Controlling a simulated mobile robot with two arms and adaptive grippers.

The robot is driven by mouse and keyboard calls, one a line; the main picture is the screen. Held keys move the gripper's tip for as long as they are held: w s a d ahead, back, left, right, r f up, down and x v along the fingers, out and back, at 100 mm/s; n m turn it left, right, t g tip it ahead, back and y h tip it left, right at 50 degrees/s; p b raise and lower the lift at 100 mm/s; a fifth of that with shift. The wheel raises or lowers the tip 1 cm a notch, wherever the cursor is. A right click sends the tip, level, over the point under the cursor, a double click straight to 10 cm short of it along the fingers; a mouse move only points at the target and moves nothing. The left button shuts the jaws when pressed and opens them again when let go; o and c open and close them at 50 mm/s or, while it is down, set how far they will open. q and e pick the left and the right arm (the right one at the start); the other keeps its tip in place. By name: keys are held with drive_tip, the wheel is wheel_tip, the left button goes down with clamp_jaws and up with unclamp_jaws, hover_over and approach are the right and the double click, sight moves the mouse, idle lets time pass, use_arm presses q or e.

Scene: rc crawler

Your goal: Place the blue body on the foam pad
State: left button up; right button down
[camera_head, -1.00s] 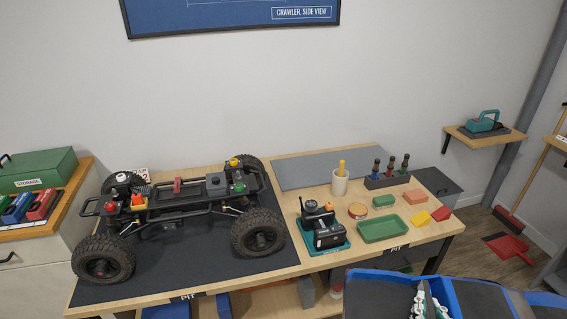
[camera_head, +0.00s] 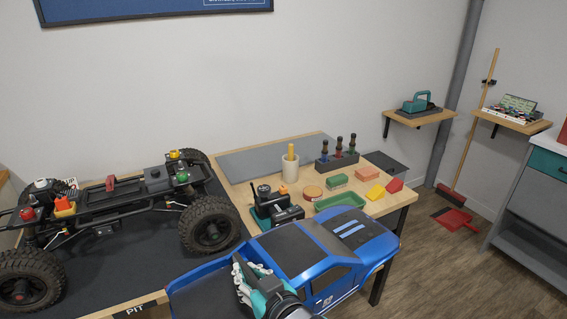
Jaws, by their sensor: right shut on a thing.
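The blue body (camera_head: 375,244) is a truck shell with dark windows and a dark bed and roof panel. It is held in front of the wooden table's right part, at the bottom middle of the head view, and hides part of the table edge. My right gripper (camera_head: 246,277) is shut on its near side by the bed; the fingertips are partly hidden. A flat grey pad (camera_head: 262,158), which looks like the foam pad, lies bare along the table's back edge, farther off than the body. My left gripper is not in view.
The crawler chassis (camera_head: 120,205) stands on a dark mat at left. A black and teal device (camera_head: 278,208), a cup (camera_head: 290,170), a bottle rack (camera_head: 337,161), a green tray (camera_head: 340,201) and small blocks stand between body and pad.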

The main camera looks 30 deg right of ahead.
drive_tip(key=shift+f+b, duration=0.65)
drive_tip(key=shift+f, duration=0.1)
wheel_tip(320, 180, up, 6)
drive_tip(key=p, duration=0.6)
use_arm(q)
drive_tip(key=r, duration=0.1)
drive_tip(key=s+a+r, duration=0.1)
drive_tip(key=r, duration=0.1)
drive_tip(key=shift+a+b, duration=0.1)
drive_tip(key=shift+b, duration=0.25)
use_arm(e)
drive_tip(key=shift+f, duration=0.4)
